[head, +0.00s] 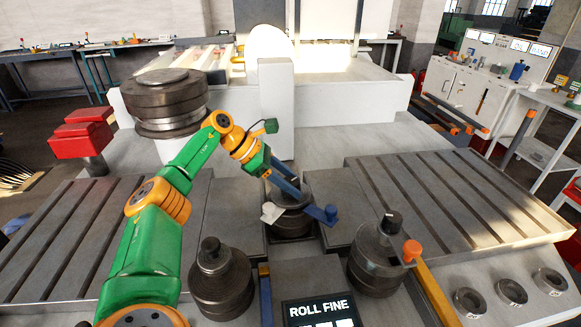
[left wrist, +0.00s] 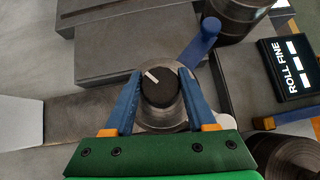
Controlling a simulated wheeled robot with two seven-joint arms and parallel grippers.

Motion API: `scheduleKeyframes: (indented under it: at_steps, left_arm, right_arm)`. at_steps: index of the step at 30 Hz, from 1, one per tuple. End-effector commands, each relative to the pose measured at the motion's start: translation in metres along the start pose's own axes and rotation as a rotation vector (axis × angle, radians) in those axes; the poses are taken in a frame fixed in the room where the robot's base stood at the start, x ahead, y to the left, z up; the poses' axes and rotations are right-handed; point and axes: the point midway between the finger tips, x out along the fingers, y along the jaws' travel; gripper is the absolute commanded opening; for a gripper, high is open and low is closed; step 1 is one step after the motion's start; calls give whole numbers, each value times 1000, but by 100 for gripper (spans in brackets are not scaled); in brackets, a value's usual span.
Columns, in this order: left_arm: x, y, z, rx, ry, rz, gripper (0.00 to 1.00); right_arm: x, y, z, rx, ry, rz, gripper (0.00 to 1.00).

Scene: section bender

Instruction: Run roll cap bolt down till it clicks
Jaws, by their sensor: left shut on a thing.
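The roll cap bolt shows in the left wrist view as a dark round head (left wrist: 158,92) with a white pointer mark, upright on a grey round roll cap (left wrist: 160,122). My left gripper (left wrist: 160,78) is shut on the bolt head, one blue finger on each side. In the head view my left gripper (head: 289,190) reaches down over the middle roll (head: 290,225), and its fingers largely hide the bolt there. A blue lever (head: 318,212) sticks out beside the cap. I cannot tell how deep the bolt sits. My right gripper is not in view.
Two other dark rolls (head: 221,285) (head: 378,262) stand in front, left and right. A ROLL FINE display (head: 322,310) sits between them. An orange-knobbed lever (head: 418,265) stands at the right. Slotted plates (head: 460,195) flank the middle; rings (head: 511,292) lie front right.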

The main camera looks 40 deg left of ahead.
Motion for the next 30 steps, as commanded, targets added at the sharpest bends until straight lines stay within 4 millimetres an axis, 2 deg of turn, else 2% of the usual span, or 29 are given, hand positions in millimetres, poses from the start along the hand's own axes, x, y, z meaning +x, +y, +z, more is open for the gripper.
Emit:
scheduleKeyframes:
  at_steps: [1,9,27,28,30]
  left_arm:
    - [-2,0,4,10,-2,-15,1]
    - [0,0,2,70,-2,-69,1]
    - [1,0,-1,90,2,-87,1]
    - [1,0,-1,90,2,-87,64]
    - [0,0,-1,90,2,-87,83]
  right_arm:
    - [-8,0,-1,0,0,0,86]
    - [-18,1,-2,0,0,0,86]
    - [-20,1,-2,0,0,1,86]
    - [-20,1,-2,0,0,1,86]
    - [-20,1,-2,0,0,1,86]
